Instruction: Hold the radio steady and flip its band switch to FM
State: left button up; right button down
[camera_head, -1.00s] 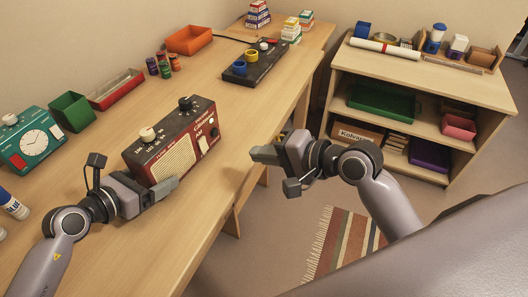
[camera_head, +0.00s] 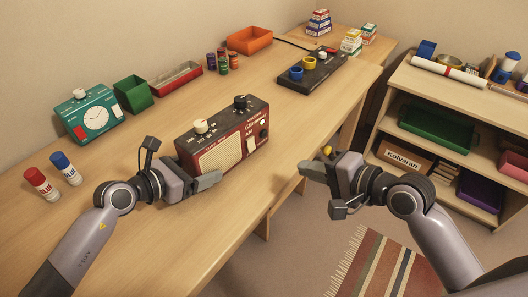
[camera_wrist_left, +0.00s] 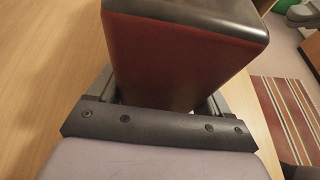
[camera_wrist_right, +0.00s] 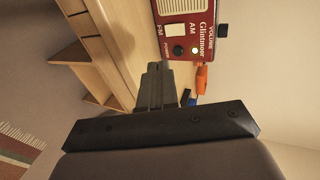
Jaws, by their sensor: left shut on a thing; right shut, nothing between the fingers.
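The dark red radio (camera_head: 232,150) stands upright on the desk, its front facing the desk's near edge. Its white band switch (camera_head: 251,145) is on the front panel; in the right wrist view the switch (camera_wrist_right: 175,30) sits between the AM and FM labels, its setting unclear. My left gripper (camera_head: 207,180) is shut on the radio's left end; one finger shows across the lower front, and the left wrist view shows the radio body (camera_wrist_left: 180,60) between the fingers. My right gripper (camera_head: 306,171) is shut and empty, off the desk's near edge, apart from the radio and pointing towards its front.
A black panel with knobs (camera_head: 318,76) lies further back right. An open shelf unit (camera_head: 450,95) stands at right.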

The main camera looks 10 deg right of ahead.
aim_at(252, 146)
jog(key=x, duration=0.9)
jog(key=r+x, duration=0.1)
jog(key=x, duration=0.4)
jog(key=shift+w+a+r, duration=0.1)
jog(key=shift+w+a, duration=0.05)
jog(key=shift+w+a, duration=0.1)
jog(key=shift+w, duration=0.05)
jog(key=shift+r, duration=0.1)
jog(key=shift+r, duration=0.7)
